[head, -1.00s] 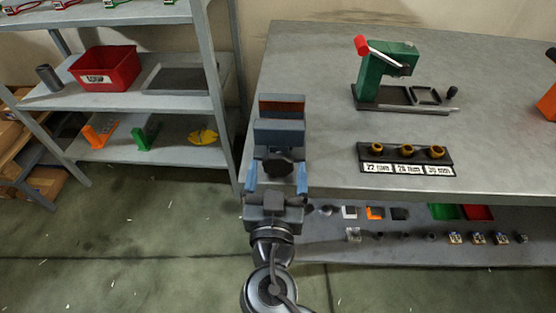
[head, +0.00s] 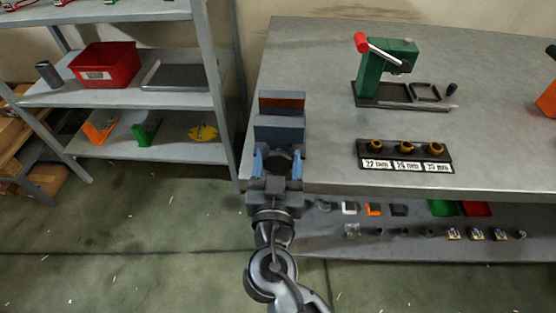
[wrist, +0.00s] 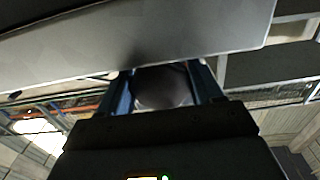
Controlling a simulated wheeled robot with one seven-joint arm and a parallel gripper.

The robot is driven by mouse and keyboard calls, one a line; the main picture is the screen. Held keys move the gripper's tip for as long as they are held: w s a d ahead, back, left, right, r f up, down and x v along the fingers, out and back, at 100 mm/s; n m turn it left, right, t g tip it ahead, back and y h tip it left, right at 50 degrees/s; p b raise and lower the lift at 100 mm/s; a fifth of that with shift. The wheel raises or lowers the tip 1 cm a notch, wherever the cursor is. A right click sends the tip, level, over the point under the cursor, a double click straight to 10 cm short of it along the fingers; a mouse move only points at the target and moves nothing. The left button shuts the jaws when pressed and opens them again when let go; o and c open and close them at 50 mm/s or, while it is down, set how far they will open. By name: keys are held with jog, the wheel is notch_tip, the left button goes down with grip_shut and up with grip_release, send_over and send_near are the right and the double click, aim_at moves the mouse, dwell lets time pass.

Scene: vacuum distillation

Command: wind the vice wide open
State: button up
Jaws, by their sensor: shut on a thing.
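The vice (head: 281,130) is a blue-grey block at the front left corner of the workbench, with a reddish-brown strip at its back jaw. A gap shows between the back jaw and the front block. My gripper (head: 278,163) is at the front of the vice, its two blue fingers on either side of a dark round handle hub (head: 280,158). In the wrist view my gripper (wrist: 163,85) is shut on this dark rounded hub (wrist: 163,90), below a grey surface. The screw behind the hub is hidden.
A green press (head: 388,70) with a red-tipped lever stands on the workbench (head: 320,100). A black holder with several brass rings (head: 405,153) lies near the front edge. A shelf rack (head: 150,95) with a red bin (head: 103,65) stands at the left. Open floor lies in front.

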jog(key=shift+f+n+b, duration=0.15)
jog(key=shift+n+b, duration=0.4)
jog(key=shift+n, duration=0.15)
jog(key=shift+c, duration=0.3)
jog(key=shift+n, duration=0.9)
jog(key=shift+r, duration=0.2)
jog(key=o, duration=0.9)
jog(key=shift+o, duration=0.2)
jog(key=shift+w+d+r, duration=0.1)
jog(key=shift+d+r, duration=0.05)
jog(key=shift+r+m, duration=0.1)
jog(key=shift+m, duration=0.2)
